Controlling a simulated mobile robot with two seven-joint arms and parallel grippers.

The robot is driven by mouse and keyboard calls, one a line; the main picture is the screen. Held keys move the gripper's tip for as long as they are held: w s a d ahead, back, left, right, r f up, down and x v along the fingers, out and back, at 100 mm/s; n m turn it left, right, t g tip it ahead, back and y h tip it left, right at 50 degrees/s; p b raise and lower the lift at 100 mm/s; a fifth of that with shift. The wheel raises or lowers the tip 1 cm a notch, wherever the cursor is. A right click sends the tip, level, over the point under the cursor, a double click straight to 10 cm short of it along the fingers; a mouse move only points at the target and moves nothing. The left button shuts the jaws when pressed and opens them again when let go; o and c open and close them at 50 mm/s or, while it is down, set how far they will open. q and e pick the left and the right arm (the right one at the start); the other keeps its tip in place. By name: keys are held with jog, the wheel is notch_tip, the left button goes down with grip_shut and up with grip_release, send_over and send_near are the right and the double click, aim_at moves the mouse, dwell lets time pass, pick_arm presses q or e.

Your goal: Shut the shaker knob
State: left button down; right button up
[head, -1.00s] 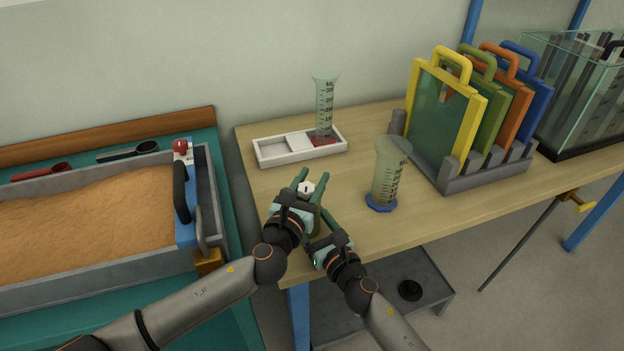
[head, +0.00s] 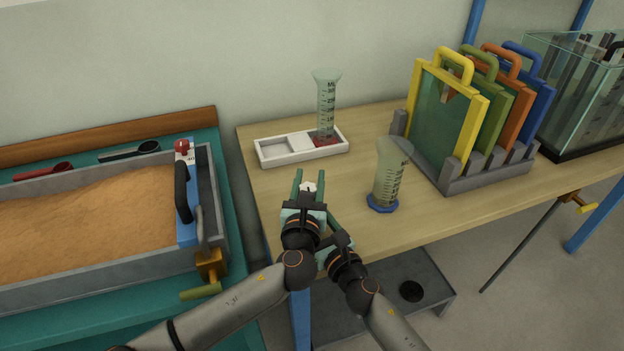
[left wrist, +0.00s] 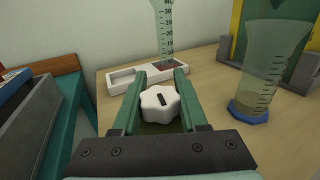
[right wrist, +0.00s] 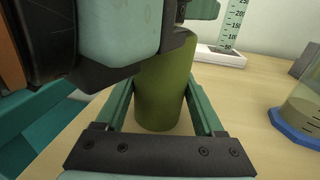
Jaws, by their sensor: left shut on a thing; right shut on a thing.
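The shaker's white lobed knob (left wrist: 160,103) sits between the fingers of my left gripper (left wrist: 160,78), which is shut on it. A short black mark on the knob points almost straight away from the wrist. In the head view the knob (head: 309,187) is a small white patch between the left fingers. The shaker's olive-green cylindrical body (right wrist: 165,90) stands upright between the fingers of my right gripper (right wrist: 160,105), which is shut on it. My left gripper covers its top in the right wrist view. In the head view the left hand hides most of the body.
A white tray (head: 272,158) with a measuring cylinder (head: 326,105) stands behind. A blue-footed cylinder (head: 388,180) stands close on the right. A rack of coloured framed panels (head: 490,175) is farther right. A sand tray (head: 90,215) is left of the wooden table (head: 440,210).

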pick_arm(q)
jog(key=shift+c, duration=2.2)
grip_release()
jog(key=shift+s, duration=0.15)
jog(key=s+a, duration=0.1)
jog(key=s, duration=1)
jog(key=shift+s, duration=0.4)
jog(key=shift+a, duration=0.15)
